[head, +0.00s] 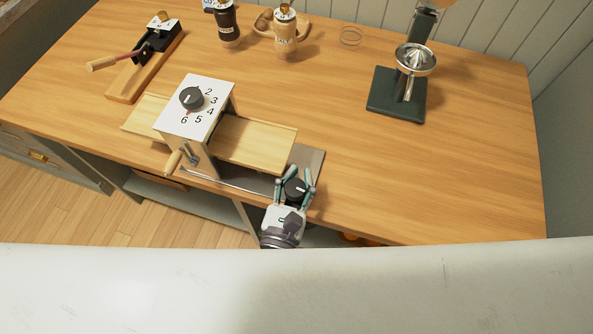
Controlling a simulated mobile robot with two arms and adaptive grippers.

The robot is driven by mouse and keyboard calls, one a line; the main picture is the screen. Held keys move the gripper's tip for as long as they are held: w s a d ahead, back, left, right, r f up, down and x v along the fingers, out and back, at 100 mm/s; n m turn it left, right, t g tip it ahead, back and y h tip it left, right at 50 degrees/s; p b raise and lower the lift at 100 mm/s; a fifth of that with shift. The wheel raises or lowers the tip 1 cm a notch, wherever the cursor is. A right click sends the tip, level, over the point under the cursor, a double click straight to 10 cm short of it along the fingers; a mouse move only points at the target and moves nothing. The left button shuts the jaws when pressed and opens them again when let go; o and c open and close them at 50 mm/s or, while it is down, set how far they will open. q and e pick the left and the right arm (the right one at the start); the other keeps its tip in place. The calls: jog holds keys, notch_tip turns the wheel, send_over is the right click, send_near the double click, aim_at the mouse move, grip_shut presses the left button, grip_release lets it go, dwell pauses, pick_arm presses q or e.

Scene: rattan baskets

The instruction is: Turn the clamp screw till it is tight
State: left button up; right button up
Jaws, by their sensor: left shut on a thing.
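A black round knob (296,191) with a pale mark sits at the table's front edge; it looks like the clamp screw's head. My left gripper (294,184) has its fingers closed around this knob, one on each side. The screw's shaft and the clamp's lower part are hidden. Just behind the knob is a grey metal plate (312,160). A machine with a white numbered face (212,92), a black dial (191,98) and light wooden boards (258,143) stands to the left. My right gripper is not in view.
A wooden-handled crank (174,161) sticks out at the machine's front. A metal citrus press (395,95) stands at the back right. A dark mill (228,25), a light mill (285,35) and a wooden-based slicer (130,82) stand behind. The table's right side is clear.

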pick_arm(q)
jog(key=m+h, duration=0.1)
jog(key=m+g+h, duration=0.2)
jog(key=h, duration=0.1)
jog(key=shift+s+d+f, duration=0.25)
jog(key=shift+s+f, duration=0.05)
jog(key=shift+d+f+m+g+h+b, duration=0.1)
jog(key=shift+m+g+h+b, duration=0.2)
jog(key=shift+m+g+h, duration=0.75)
jog(key=shift+s+d+f+m+g+h+b, duration=0.1)
jog(key=shift+m+g+h+b, duration=0.3)
jog(key=shift+h, duration=0.2)
jog(key=shift+s+d+m+g+h+b, duration=0.1)
jog(key=shift+m+g+h+b, duration=0.2)
jog(key=shift+g+h, duration=0.2)
jog(key=shift+o, duration=0.2)
jog(key=m+g+h+b, duration=0.2)
jog(key=g, duration=0.1)
jog(key=shift+s+m, duration=0.15)
jog(key=shift+m, duration=0.1)
jog(key=m+g+b, duration=0.1)
jog(key=m+g+h, duration=0.1)
jog(key=shift+s+d+g+h+b, duration=0.15)
jog(key=shift+s+g+h+b, duration=0.1)
jog(key=shift+g+b, duration=0.15)
jog(key=shift+s+m+g+h+b, duration=0.1)
jog(key=shift+m+g+h+b, duration=0.25)
jog(key=shift+m+g, duration=0.45)
jog(key=shift+r, duration=0.2)
